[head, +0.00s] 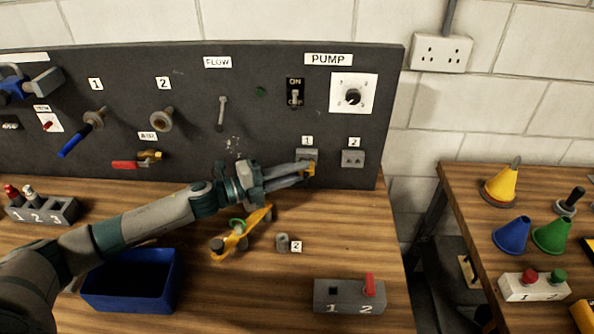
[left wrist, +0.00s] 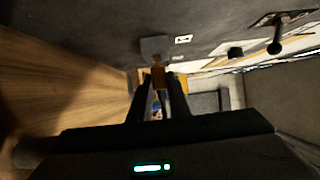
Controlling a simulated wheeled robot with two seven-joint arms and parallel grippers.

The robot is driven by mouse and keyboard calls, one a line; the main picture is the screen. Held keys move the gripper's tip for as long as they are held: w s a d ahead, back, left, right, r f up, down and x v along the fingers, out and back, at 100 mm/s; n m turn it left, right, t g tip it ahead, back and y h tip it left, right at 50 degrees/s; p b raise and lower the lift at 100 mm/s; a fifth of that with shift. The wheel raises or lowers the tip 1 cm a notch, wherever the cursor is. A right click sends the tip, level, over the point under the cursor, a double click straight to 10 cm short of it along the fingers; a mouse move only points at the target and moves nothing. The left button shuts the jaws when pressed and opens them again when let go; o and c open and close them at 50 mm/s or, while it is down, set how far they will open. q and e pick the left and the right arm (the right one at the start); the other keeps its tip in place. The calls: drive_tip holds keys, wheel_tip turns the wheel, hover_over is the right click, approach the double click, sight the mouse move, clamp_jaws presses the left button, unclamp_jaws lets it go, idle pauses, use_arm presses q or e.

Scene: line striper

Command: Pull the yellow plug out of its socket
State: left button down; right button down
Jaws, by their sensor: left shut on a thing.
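The yellow plug (head: 309,170) is at the grey socket marked 1 (head: 307,154), low on the dark panel. My left gripper (head: 306,172) reaches in from the left, its fingers shut on the plug. In the left wrist view the plug (left wrist: 158,76) lies between the two fingertips (left wrist: 160,86), in front of the grey socket (left wrist: 154,46). The fingers partly hide the plug in the head view. I cannot tell how deep it sits in the socket. My right gripper is not in view.
An empty grey socket marked 2 (head: 353,158) is to the right. Below the arm lie a yellow tool (head: 240,235) and a small grey cylinder (head: 283,243). A blue bin (head: 130,290) and a grey switch box (head: 349,297) stand on the bench. A second table (head: 470,185) is at right.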

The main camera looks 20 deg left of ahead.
sight(305, 177)
use_arm(q)
drive_tip(key=shift+s+d+p, duration=0.2)
drive_tip(key=shift+s+d, duration=0.05)
drive_tip(key=shift+s, duration=0.55)
drive_tip(key=shift+s+d+p, duration=0.2)
drive_tip(key=shift+s, duration=0.55)
drive_tip(key=shift+r, duration=0.15)
